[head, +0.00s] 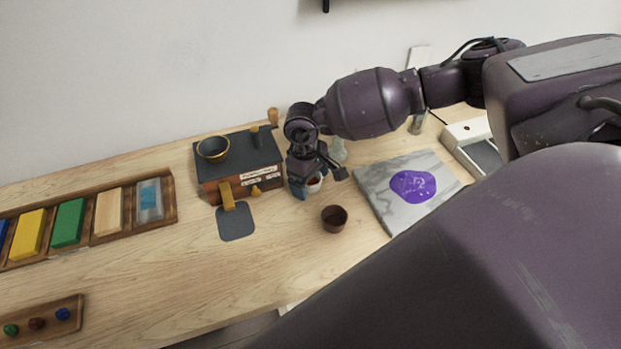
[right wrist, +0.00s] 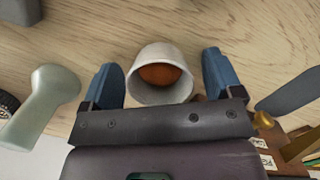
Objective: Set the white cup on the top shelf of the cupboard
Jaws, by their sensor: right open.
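The white cup (right wrist: 158,97) stands on the wooden table, its open top toward the right wrist camera, with orange-brown showing inside. My right gripper (right wrist: 161,72) is open, its blue fingers on either side of the cup; a gap shows beside each finger. In the head view my right gripper (head: 306,187) points down at the table, and the cup (head: 315,184) is mostly hidden behind it. My left gripper is not in view. No cupboard or shelf shows in either view.
A wooden box (head: 209,188) with a dark top and a bowl stands close left of the gripper. A pale green object (right wrist: 47,103) stands nearby. The front middle table is clear.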

